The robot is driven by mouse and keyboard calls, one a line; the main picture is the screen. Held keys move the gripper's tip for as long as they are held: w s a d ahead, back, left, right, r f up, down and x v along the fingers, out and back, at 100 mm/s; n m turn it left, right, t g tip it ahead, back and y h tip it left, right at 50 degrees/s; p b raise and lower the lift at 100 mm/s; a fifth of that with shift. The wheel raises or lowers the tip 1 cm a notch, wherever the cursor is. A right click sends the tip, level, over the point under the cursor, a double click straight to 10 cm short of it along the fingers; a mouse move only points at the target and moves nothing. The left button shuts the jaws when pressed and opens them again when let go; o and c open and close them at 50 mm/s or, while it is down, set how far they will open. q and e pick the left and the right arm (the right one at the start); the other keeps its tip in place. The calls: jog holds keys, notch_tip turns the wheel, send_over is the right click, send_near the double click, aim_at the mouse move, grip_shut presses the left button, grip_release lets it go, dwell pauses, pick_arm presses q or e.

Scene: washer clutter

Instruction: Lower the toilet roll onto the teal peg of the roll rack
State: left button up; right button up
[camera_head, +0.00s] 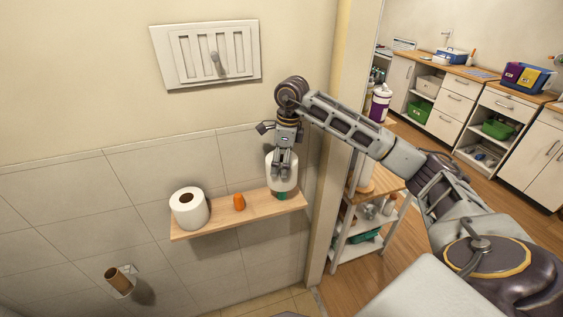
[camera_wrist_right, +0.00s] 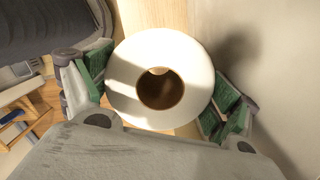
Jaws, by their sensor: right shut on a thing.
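My right gripper (camera_head: 283,168) is shut on a white toilet roll (camera_head: 283,180), held upright over the right end of the wooden roll rack (camera_head: 262,207). The teal peg (camera_head: 282,196) shows just below the roll's lower edge; its upper part is hidden. I cannot tell whether its tip is inside the core. In the right wrist view the roll (camera_wrist_right: 125,72) sits between both green-padded fingers, its brown core facing the camera, with no teal visible in the hole. My left gripper is not in view.
On the rack, an orange peg (camera_head: 239,202) stands bare in the middle and another white roll (camera_head: 189,208) stands at the left end. A brown tube on a wall holder (camera_head: 120,280) is below. A wall edge (camera_head: 335,150) and a shelved cart (camera_head: 362,222) are to the right.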

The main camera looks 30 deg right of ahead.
jog(key=shift+f+b, duration=2.6)
jog(key=shift+f, duration=1.05)
dwell(1.3)
jog(key=o, duration=0.8)
jog(key=shift+r, duration=0.15)
jog(key=shift+r+p, duration=2.2)
jog(key=shift+r, duration=1.2)
